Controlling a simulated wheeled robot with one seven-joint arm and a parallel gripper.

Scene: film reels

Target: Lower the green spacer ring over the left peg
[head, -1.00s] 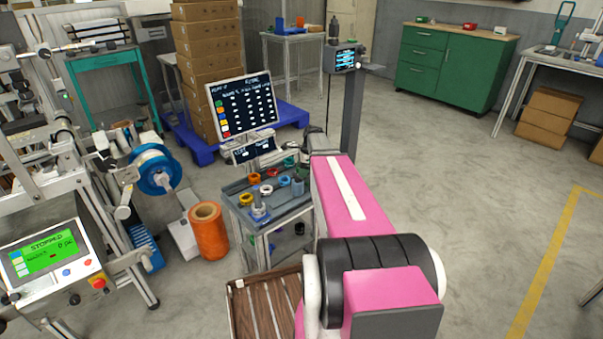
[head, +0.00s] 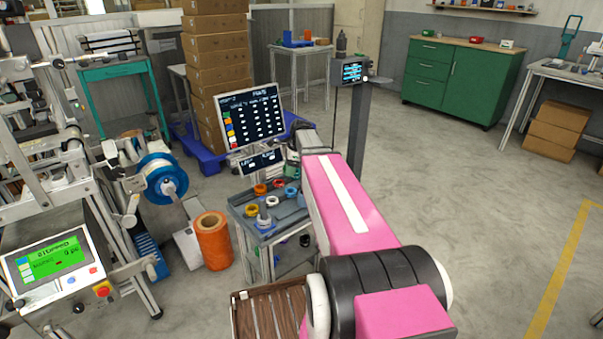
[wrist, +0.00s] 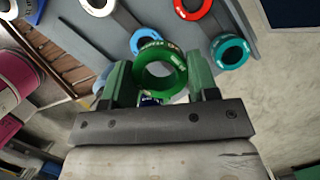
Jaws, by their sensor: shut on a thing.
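The green spacer ring (wrist: 180,76) is held between the two green fingers of my gripper (wrist: 160,80) in the wrist view. Its open hole faces the camera, and a grey surface shows through it. A small dark blue thing (wrist: 150,101) shows just below the ring; I cannot tell what it is. In the head view an upright grey peg (head: 263,211) with blue at its base stands on the cart. I cannot tell whether it is the left peg. My pink arm hides part of the cart there, and the gripper is not clear in that view.
The grey cart top (head: 284,229) bears several loose rings, among them a yellow ring (head: 251,210) and an orange ring (head: 261,189). A red ring (wrist: 178,8) and a teal ring (wrist: 220,51) lie beyond my gripper.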

